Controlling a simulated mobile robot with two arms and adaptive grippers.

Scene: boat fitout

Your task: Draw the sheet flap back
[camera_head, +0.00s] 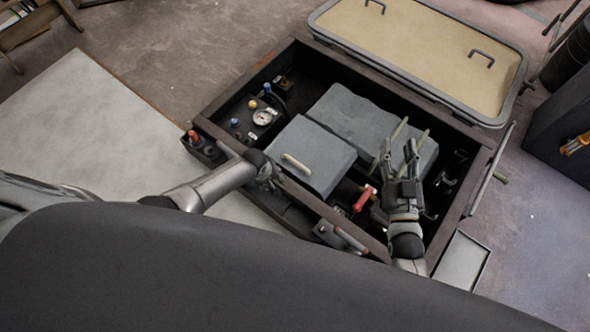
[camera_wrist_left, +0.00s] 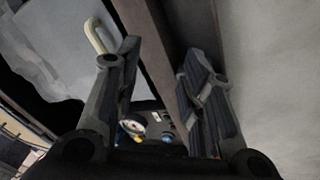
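The grey sheet lies in an open dark box. Its nearer flap (camera_head: 312,147) is flat and carries a pale bar handle (camera_head: 296,165); the handle also shows in the left wrist view (camera_wrist_left: 99,38), outside the fingers. The farther sheet part (camera_head: 350,115) has an uneven edge. My left gripper (camera_head: 265,175) is at the box's near left wall, left of the handle. In the left wrist view its fingers (camera_wrist_left: 160,90) are apart, with the wall between or beyond them. My right gripper (camera_head: 400,160) is over the farther sheet's right part, fingers apart, beside pale rods (camera_head: 423,138).
The box rim (camera_head: 222,105) surrounds a gauge (camera_head: 264,117) and coloured knobs at the left. A red handle (camera_head: 364,199) sits near the front wall. A beige lid (camera_head: 415,45) with two handles lies behind the box. The pale floor panel (camera_head: 90,140) at left is clear.

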